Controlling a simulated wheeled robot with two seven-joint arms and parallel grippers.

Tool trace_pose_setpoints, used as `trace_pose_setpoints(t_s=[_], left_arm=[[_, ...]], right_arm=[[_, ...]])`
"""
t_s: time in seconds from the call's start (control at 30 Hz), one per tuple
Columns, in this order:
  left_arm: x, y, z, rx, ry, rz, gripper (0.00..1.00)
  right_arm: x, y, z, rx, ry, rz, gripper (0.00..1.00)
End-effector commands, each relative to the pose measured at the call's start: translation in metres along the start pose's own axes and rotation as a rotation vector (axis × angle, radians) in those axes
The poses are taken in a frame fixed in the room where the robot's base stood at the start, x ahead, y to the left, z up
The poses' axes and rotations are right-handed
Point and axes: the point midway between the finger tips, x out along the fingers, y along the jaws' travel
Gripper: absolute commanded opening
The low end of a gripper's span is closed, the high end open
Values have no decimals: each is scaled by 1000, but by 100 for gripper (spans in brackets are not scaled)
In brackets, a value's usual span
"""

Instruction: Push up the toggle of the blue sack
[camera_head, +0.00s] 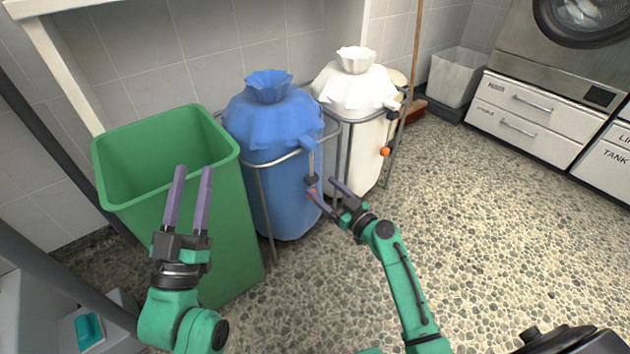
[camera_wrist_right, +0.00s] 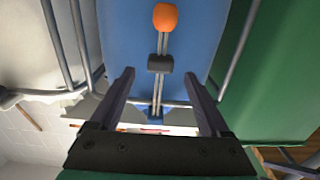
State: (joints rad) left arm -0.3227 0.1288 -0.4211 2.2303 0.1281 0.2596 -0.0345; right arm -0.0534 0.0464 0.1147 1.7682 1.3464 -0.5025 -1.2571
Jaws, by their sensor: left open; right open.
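The blue sack (camera_head: 270,120) hangs in a metal frame, its top gathered into a ruffled neck. Two cords hang down its front, carrying a dark toggle (camera_head: 311,180). In the right wrist view, which is upside down, the toggle (camera_wrist_right: 160,63) sits between the cord's upper end and an orange bead (camera_wrist_right: 165,17) at its lower end. My right gripper (camera_head: 322,187) is open at the toggle. In the wrist view its fingers (camera_wrist_right: 160,74) stand either side of the cords, with no visible contact. My left gripper (camera_head: 194,170) is open and empty, in front of the green bin.
A green open bin (camera_head: 165,165) stands left of the blue sack. A white sack (camera_head: 355,90) with its own orange bead (camera_head: 385,151) hangs close on the right. Metal frame bars (camera_head: 345,150) run near my right gripper. The pebbled floor (camera_head: 500,240) on the right is clear.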

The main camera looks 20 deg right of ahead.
Motion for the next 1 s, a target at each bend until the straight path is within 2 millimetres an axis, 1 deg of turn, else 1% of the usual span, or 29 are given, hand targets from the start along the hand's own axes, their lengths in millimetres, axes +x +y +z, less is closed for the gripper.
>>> trace_pose_setpoints(t_s=[0.03, 0.1, 0.17, 0.23, 0.33, 0.4, 0.57, 0.6, 0.67, 0.7, 0.8, 1.0], left_arm=[[2, 0, -4, 4, 15, 3, 50], [3, 0, -8, 9, 29, 6, 50], [5, 1, -12, 14, 46, 10, 50], [9, 1, -21, 22, 73, 15, 50], [15, 3, -38, 30, 122, 22, 50], [17, 3, -46, 31, 144, 22, 50], [18, 2, -46, 27, 147, 16, 50], [18, 2, -46, 27, 145, 15, 50], [18, 2, -45, 27, 143, 15, 50], [18, 2, -44, 27, 141, 15, 50], [18, 2, -43, 27, 138, 14, 50], [16, 1, -40, 28, 130, 15, 50]], right_arm=[[10, -1, -1, 2, 3, -1, 80], [22, -1, 0, 1, 2, -1, 80], [30, 0, 0, 2, 2, 0, 80], [37, 0, 0, 1, 1, 0, 80], [43, 0, 0, 0, 1, 0, 80], [44, 0, 0, 0, -1, -1, 80], [44, -1, 0, 0, -1, -1, 80], [44, -1, 0, 0, -1, -1, 72], [44, -1, 0, 0, 0, -1, 49], [44, -1, 0, 0, 0, -1, 34], [44, -1, 0, 0, 0, -1, 0], [44, -1, 0, 0, 0, -1, 0]])
